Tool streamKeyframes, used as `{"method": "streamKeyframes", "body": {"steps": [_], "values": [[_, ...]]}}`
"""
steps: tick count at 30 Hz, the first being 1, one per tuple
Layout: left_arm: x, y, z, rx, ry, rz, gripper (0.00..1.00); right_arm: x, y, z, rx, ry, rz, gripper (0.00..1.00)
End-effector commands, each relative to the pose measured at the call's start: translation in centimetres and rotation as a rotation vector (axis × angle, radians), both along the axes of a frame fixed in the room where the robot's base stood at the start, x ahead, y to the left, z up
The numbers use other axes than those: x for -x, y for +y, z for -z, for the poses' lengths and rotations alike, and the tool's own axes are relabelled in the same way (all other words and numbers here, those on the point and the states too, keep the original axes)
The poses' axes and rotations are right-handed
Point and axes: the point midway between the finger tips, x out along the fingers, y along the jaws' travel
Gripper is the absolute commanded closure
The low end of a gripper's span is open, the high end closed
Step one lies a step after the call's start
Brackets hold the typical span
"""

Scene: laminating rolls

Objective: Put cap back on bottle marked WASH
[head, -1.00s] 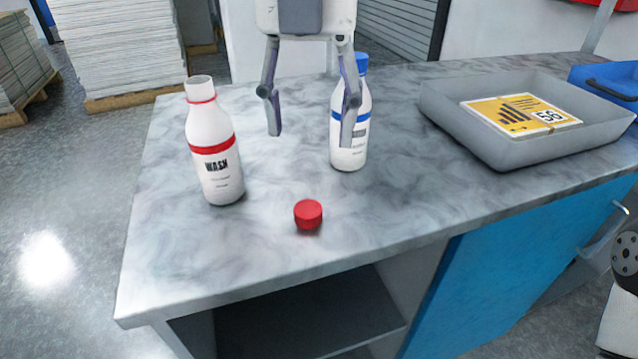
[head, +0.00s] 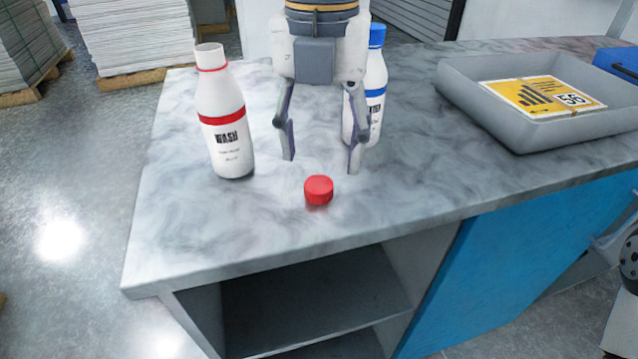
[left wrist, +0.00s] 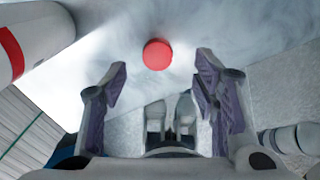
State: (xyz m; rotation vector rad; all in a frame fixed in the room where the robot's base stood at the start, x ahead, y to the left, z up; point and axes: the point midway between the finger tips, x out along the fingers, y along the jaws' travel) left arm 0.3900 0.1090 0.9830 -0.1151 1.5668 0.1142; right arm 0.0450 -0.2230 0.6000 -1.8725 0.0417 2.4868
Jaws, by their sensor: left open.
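The white WASH bottle (head: 226,150) with a red band stands upright and uncapped on the left of the marbled counter; part of it also shows in the left wrist view (left wrist: 38,32). A red cap (head: 318,188) lies on the counter near the front edge, to the right of the bottle. It also shows in the left wrist view (left wrist: 157,54), beyond and between the fingertips. My left gripper (head: 322,164) is open and empty, pointing down, above and just behind the cap. My right gripper is not in view.
A second white bottle with a blue cap (head: 377,36) stands behind my left gripper, partly hidden by it. A grey tray (head: 480,108) holding a yellow sign (head: 540,95) is at the right. Open shelves (head: 310,300) lie below the counter's front edge.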

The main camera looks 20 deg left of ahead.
Motion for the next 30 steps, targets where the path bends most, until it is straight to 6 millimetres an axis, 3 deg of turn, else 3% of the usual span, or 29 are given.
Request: {"method": "streamKeyframes", "body": {"steps": [10,22,27,30], "values": [[0.4,0.2,5.1,-0.001,0.006,0.002,0.46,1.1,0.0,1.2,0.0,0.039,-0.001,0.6],[0.4,0.2,5.2,0.0,0.001,0.0,0.46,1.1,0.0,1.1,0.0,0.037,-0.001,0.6],[0.4,0.2,5.2,-0.001,0.001,0.0,0.81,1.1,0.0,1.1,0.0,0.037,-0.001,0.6],[0.4,0.2,5.2,-0.001,0.001,0.0,0.81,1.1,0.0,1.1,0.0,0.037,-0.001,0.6]]}}
